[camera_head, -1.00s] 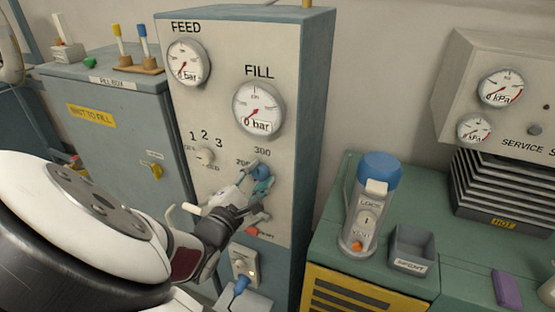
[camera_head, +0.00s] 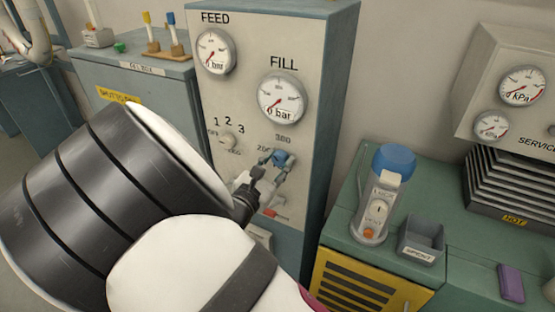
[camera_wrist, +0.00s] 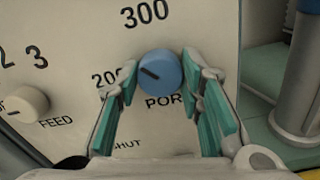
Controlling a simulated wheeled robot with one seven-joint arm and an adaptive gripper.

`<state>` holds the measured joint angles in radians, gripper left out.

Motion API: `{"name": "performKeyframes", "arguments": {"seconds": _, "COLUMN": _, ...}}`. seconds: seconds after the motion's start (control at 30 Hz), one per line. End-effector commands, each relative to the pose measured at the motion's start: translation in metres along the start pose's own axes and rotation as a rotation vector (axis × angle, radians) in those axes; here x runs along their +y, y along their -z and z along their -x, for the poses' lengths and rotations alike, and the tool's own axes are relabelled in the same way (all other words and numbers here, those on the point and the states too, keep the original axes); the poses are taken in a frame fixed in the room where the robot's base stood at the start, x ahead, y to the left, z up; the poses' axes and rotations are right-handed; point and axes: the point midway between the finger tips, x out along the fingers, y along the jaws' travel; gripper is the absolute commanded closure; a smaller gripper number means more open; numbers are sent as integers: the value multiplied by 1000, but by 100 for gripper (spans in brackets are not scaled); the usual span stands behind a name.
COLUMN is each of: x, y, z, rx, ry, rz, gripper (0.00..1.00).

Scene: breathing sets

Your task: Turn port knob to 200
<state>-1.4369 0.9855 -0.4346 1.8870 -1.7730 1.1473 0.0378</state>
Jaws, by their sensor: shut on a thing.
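The port knob is a round blue knob (camera_wrist: 160,72) with a dark pointer line that slants up and left. In the wrist view, "200" is printed to its left, "300" above it, and "PORT" and "SHUT" below, partly covered by my fingers. My gripper (camera_wrist: 160,78) has its teal-padded fingers on the left and right sides of the knob, shut on it. In the head view the blue knob (camera_head: 281,158) shows on the grey panel (camera_head: 240,100) below the FILL gauge (camera_head: 282,98). My gripper (camera_head: 274,167) is partly hidden there by my arm.
The feed knob (camera_wrist: 26,103) is left of the port knob; it also shows in the head view (camera_head: 226,140). The FEED gauge (camera_head: 215,52) and FILL gauge read about 0 bar. A blue-capped canister (camera_head: 375,205) and grey bin (camera_head: 422,240) stand on the green bench at right.

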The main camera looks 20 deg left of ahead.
Motion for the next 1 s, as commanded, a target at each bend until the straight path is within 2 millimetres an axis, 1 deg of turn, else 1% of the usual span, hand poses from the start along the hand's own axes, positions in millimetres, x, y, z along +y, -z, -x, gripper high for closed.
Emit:
{"name": "performKeyframes", "arguments": {"seconds": 0.2, "x": 0, "y": 0, "z": 2, "rx": 3, "ry": 0, "rz": 208, "gripper": 94}}
{"name": "performKeyframes", "arguments": {"seconds": 0.6, "x": 0, "y": 1, "z": 2, "rx": 4, "ry": -1, "rz": 571, "gripper": 94}}
{"name": "performKeyframes", "arguments": {"seconds": 0.8, "x": 1, "y": 1, "z": 2, "rx": 3, "ry": -1, "rz": 710, "gripper": 94}}
{"name": "performKeyframes", "arguments": {"seconds": 1.0, "x": 1, "y": 2, "z": 2, "rx": 3, "ry": -2, "rz": 802, "gripper": 94}}
